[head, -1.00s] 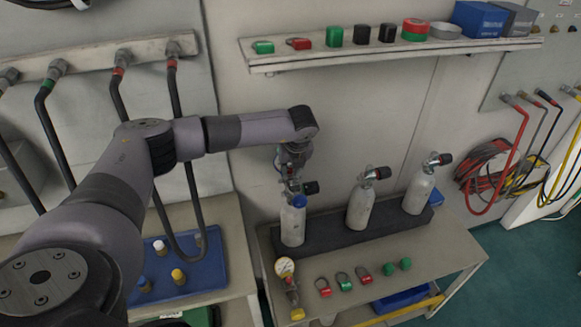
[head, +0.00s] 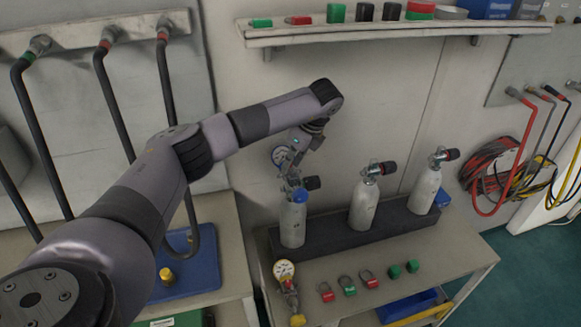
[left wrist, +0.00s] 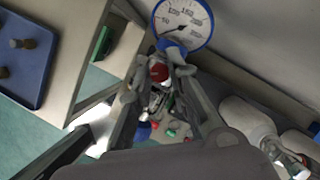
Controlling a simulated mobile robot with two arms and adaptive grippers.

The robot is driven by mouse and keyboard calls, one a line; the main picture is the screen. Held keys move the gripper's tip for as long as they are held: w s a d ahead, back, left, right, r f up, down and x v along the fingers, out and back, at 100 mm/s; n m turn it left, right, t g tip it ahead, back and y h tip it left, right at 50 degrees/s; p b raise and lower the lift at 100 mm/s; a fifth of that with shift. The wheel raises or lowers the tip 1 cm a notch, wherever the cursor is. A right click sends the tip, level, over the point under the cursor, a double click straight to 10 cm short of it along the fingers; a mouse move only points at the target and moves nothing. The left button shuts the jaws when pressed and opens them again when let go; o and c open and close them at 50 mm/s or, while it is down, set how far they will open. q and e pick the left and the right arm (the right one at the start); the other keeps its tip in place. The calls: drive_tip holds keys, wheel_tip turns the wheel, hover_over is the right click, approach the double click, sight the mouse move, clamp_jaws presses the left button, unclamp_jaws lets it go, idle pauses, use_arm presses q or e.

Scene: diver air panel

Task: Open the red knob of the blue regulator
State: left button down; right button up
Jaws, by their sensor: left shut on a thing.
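The regulator is at the valve of the leftmost grey cylinder (head: 293,222), which stands upright. Its red knob (left wrist: 158,72) shows between my fingertips, just below the gauge. My left gripper (head: 292,172) is above this cylinder, its fingers shut around the red knob. The fingers partly hide the knob and the regulator body. How far the knob is turned cannot be told. My right gripper is out of view.
Two more cylinders (head: 364,205) (head: 425,191) stand to the right in the dark rack (head: 335,238). A yellow gauge assembly (head: 286,285) and several small red and green fittings lie in front. A shelf (head: 390,31) runs above. A blue tray (head: 205,275) lies left.

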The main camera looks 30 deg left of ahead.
use_arm(q)
drive_tip(key=shift+w+n+g+b, duration=0.15)
drive_tip(key=shift+n+g+b, duration=0.35)
drive_tip(key=shift+n, duration=0.7)
drive_tip(key=shift+n+g+b, duration=0.4)
drive_tip(key=shift+n, duration=0.8)
drive_tip(key=c, duration=1.5)
unclamp_jaws()
drive_tip(key=shift+w+r, duration=0.1)
drive_tip(key=shift+r, duration=0.15)
drive_tip(key=v, duration=0.7)
